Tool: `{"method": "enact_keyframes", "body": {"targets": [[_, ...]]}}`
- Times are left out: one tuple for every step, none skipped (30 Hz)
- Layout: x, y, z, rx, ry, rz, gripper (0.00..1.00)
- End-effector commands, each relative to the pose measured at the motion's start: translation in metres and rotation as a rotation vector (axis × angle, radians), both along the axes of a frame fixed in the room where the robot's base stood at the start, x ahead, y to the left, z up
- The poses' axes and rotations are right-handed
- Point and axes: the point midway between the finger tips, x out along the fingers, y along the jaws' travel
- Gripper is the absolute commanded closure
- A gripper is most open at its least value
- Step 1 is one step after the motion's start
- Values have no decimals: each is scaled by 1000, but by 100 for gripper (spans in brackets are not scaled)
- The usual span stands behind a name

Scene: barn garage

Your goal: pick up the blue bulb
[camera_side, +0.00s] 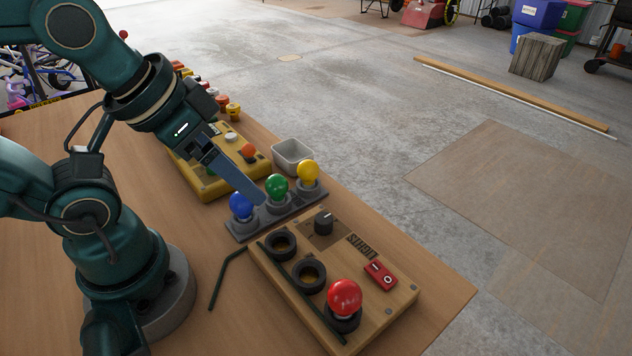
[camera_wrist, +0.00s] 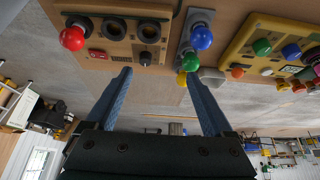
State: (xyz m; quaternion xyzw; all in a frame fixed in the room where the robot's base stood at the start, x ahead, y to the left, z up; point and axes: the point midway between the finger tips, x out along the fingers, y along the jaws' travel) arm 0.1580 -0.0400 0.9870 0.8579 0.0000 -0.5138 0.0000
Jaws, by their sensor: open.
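The blue bulb (camera_side: 241,204) stands upright in the nearest socket of a grey holder (camera_side: 289,214) in the side view. The green bulb (camera_side: 277,187) and yellow bulb (camera_side: 308,172) stand in the same row. My gripper (camera_side: 258,197) points down over the row, its visible fingertip appearing between blue and green; its height above them is unclear. In the wrist view my gripper (camera_wrist: 158,72) has its fingers spread wide with no object held. There the blue bulb (camera_wrist: 201,38) lies beyond the right fingertip, outside the gap.
A wooden panel (camera_side: 400,297) with a red bulb (camera_side: 345,298), empty sockets, a knob (camera_side: 324,222) and a red switch (camera_side: 380,276) sits close in front. A yellow box (camera_side: 213,185) and a grey bin (camera_side: 292,156) stand behind. A dark green hex key (camera_side: 226,278) lies at left.

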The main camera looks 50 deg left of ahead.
Motion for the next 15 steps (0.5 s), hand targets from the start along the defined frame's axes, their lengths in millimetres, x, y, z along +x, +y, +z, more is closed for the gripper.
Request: {"method": "enact_keyframes", "body": {"targets": [[0,0,0,0,0,0,13],[0,0,0,0,0,-1,13],[0,0,0,4,0,-8,13],[0,0,0,9,0,-17,13],[0,0,0,16,-1,-29,13],[1,0,1,29,-3,-54,13],[1,0,2,42,-7,-78,13],[3,0,3,58,-11,-106,13],[5,1,4,81,-5,-147,13],[7,2,3,101,6,-178,13],[10,4,2,121,22,-209,13],[13,7,0,144,48,-246,13],[16,10,-2,159,68,-269,13],[19,12,-4,172,88,-292,13],[22,16,-8,186,118,-319,13]]}}
